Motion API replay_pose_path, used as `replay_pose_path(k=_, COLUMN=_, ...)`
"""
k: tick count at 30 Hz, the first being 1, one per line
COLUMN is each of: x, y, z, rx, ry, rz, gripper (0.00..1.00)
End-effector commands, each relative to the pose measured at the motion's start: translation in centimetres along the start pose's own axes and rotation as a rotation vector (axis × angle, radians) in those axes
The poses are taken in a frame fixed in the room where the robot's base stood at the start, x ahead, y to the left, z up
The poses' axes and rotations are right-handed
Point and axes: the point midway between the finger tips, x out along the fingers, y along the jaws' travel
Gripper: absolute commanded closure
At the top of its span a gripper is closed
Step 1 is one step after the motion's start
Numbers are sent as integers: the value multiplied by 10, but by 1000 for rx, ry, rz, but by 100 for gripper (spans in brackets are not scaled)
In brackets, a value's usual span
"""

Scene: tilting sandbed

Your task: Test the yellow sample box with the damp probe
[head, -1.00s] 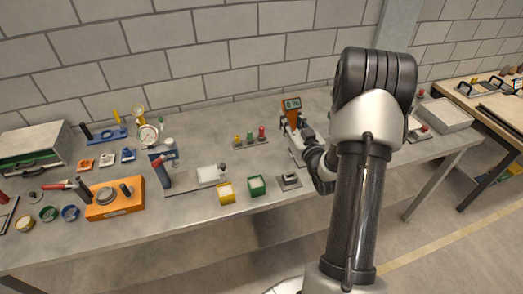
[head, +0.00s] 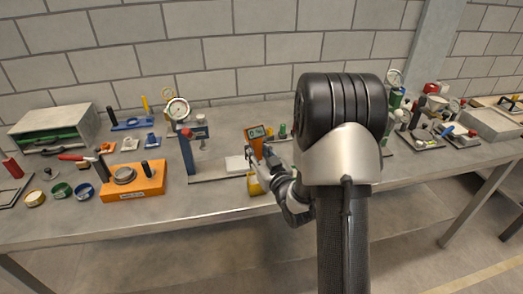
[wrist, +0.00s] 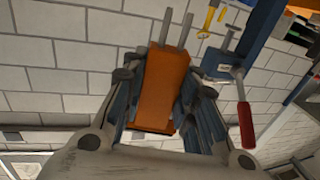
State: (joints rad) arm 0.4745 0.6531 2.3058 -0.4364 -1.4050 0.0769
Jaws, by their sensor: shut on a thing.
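The damp probe (head: 258,142) is an orange handheld meter with a small lit display. My gripper (head: 272,158) is shut on it and holds it just above the yellow sample box (head: 255,187). In the wrist view, the orange probe body (wrist: 163,88) sits between the fingers of my gripper (wrist: 160,112), with two grey prongs sticking out at the top. The yellow box stands near the front of the table, partly hidden by probe and gripper. I cannot tell whether the prongs touch its contents.
An orange block (head: 133,180) sits further left. Small coloured pieces stand behind my gripper. My arm hides the table to the right of the box.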

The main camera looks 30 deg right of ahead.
Motion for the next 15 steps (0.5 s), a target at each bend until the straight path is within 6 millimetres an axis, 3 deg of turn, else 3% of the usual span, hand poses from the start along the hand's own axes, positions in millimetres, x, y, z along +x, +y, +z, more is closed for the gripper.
replay_pose_path(k=15, x=0, y=0, z=32, rx=0, ry=1, rz=1, gripper=90)
